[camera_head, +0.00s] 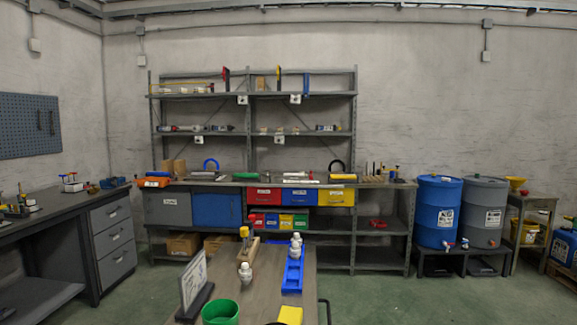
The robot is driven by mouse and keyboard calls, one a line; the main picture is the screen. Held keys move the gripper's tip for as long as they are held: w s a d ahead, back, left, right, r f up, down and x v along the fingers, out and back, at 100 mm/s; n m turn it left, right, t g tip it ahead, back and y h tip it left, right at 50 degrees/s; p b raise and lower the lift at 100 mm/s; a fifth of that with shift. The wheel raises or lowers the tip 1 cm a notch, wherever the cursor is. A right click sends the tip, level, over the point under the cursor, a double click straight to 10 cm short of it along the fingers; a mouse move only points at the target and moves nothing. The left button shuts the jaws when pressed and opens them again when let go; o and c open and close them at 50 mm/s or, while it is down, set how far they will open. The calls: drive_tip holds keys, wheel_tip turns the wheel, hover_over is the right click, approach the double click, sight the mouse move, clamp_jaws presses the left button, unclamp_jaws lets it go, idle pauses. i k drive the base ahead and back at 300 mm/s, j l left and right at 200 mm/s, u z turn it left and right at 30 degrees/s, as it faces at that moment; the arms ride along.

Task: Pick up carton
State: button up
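Two brown cardboard boxes that look like cartons stand low under the left part of the back workbench. The left carton (183,244) is under the grey cabinet door. The right carton (215,244) is under the blue door, partly hidden by the near table. Which of them the task means cannot be told. My gripper is not in view.
A near table (262,285) holds a green cup (220,312), a sign stand (194,287), white bottles, a blue tray (293,273) and a yellow block (290,315). A desk (113,240) stands left. Barrels (438,211) stand right. Green floor is open at front right.

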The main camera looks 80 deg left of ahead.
sight(167, 165)
drive_tip(key=u, duration=3.35)
drive_tip(key=i+j+u, duration=0.6)
drive_tip(key=u, duration=0.25)
drive_tip(key=i+j+u, duration=0.2)
drive_tip(key=i+u, duration=0.65)
drive_tip(key=i+j+z, duration=0.2)
drive_tip(key=i, duration=0.35)
drive_tip(key=i+l+z, duration=0.1)
drive_tip(key=i+z, duration=0.15)
drive_tip(key=z, duration=0.2)
drive_tip(key=i+z, duration=0.2)
drive_tip(key=z, duration=0.25)
drive_tip(key=i+j+z, duration=0.1)
drive_tip(key=i+z, duration=0.15)
drive_tip(key=z, duration=0.2)
drive_tip(key=i+l+z, duration=0.15)
drive_tip(key=i+z, duration=0.75)
drive_tip(key=i, duration=1.85)
drive_tip(key=l+z, duration=0.05)
drive_tip(key=l, duration=0.05)
